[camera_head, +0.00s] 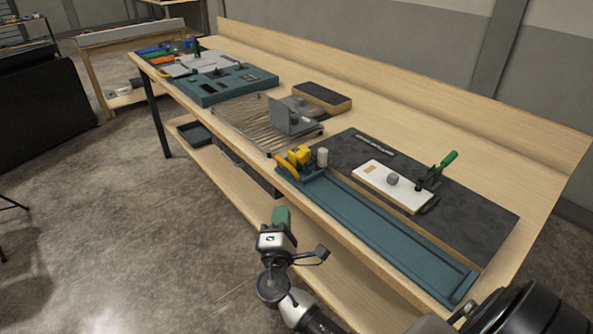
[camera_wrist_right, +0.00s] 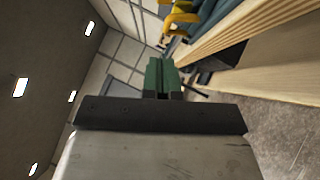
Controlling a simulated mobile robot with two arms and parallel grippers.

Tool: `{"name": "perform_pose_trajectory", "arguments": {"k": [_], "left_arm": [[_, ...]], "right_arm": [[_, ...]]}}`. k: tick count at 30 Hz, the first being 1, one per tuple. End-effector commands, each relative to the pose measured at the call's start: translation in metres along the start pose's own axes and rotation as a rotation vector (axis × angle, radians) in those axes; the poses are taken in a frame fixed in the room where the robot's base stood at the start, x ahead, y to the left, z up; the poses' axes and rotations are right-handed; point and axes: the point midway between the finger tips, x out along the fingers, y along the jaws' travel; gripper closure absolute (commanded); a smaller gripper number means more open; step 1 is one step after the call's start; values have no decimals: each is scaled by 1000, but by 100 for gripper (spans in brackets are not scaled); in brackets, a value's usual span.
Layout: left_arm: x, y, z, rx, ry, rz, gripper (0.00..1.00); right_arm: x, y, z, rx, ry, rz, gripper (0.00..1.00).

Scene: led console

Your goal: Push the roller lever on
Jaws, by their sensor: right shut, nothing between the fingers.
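A yellow device (camera_head: 300,155), which may carry the roller lever, stands at the left end of a long teal tray (camera_head: 400,232) along the bench's front edge. A pale cylinder (camera_head: 322,157) stands beside it. Whether the lever is on or off cannot be told. My right gripper (camera_head: 281,214) has green fingers and is shut and empty, in front of the bench edge, apart from the yellow device. In the right wrist view, the green fingers (camera_wrist_right: 161,76) are together, and yellow parts (camera_wrist_right: 182,18) show beyond them at the top. My left gripper is not in view.
A dark mat (camera_head: 470,205) holds a white plate (camera_head: 385,190) and a green-handled clamp (camera_head: 447,161). A wire rack (camera_head: 250,125) and a teal console (camera_head: 215,88) lie farther left. Bare wood runs along the back of the bench. A lower shelf (camera_head: 235,180) is underneath.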

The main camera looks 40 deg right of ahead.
Motion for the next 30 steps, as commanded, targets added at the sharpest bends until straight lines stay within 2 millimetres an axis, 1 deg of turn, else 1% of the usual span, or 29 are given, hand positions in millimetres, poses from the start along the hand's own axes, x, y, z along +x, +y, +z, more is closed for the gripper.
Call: {"name": "perform_pose_trajectory", "arguments": {"k": [4, 8, 18, 20, 21, 24, 30], "left_arm": [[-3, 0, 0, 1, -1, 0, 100], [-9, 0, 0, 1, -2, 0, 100], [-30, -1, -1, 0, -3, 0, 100], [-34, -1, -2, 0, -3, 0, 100], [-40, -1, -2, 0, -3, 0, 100], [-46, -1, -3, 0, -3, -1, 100], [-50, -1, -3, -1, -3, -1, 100]], "right_arm": [[6, 1, 0, 0, 1, 0, 100], [24, 2, 0, 1, 0, 0, 100], [96, 2, 0, -1, 0, -1, 100], [107, 2, 3, -2, 0, -2, 100], [111, 3, 9, -2, 1, -3, 100], [119, 2, 19, -2, 1, -3, 100], [128, -1, 27, 0, 2, -3, 100]]}}
